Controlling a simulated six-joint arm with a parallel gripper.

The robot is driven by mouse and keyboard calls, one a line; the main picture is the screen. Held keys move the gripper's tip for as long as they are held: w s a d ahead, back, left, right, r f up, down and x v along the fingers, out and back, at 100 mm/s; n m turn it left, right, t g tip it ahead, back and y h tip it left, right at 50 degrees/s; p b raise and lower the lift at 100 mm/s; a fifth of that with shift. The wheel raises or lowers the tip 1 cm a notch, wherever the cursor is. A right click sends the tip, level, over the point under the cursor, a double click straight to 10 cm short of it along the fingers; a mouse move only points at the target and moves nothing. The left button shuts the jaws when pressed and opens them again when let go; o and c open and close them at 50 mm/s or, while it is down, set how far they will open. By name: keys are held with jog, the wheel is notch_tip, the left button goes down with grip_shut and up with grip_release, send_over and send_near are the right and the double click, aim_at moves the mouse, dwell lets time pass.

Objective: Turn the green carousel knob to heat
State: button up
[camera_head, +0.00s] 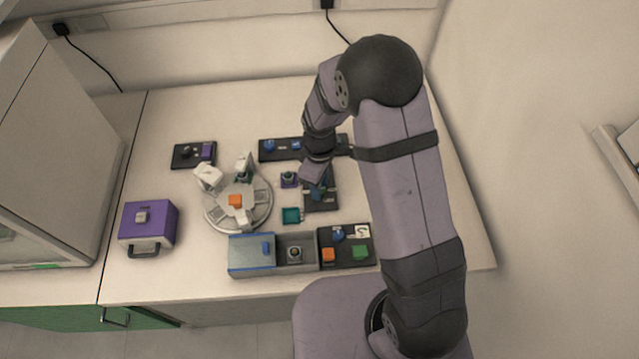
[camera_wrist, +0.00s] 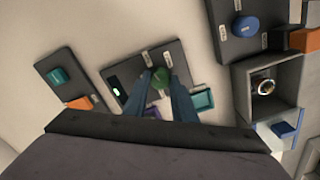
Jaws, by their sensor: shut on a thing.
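The green knob (camera_wrist: 160,77) sits on a dark panel (camera_wrist: 127,76) with small white labels in the wrist view. My gripper (camera_wrist: 162,88) is shut on the knob, with one blue-grey finger on each side of it. The label words are too small to read, so I cannot tell the knob's setting. In the head view my gripper (camera_head: 319,188) reaches down onto the same dark panel (camera_head: 321,207), and the arm and fingers mostly hide the knob. The round grey carousel (camera_head: 212,217) stands left of the panel, with an orange block (camera_head: 235,201) on it.
An open grey drawer box (camera_head: 282,266) and another dark control panel (camera_head: 347,262) stand in front. A purple case (camera_head: 160,221) is at the left.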

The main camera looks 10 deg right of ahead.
jog(key=m, duration=1.3)
jog(key=shift+w+p, duration=0.1)
jog(key=shift+p, duration=0.3)
jog(key=shift+m, duration=0.4)
jog(key=o, duration=1)
jog(key=shift+o, duration=0.2)
jog(key=shift+r+b, duration=0.7)
jog(key=shift+r, duration=3.05)
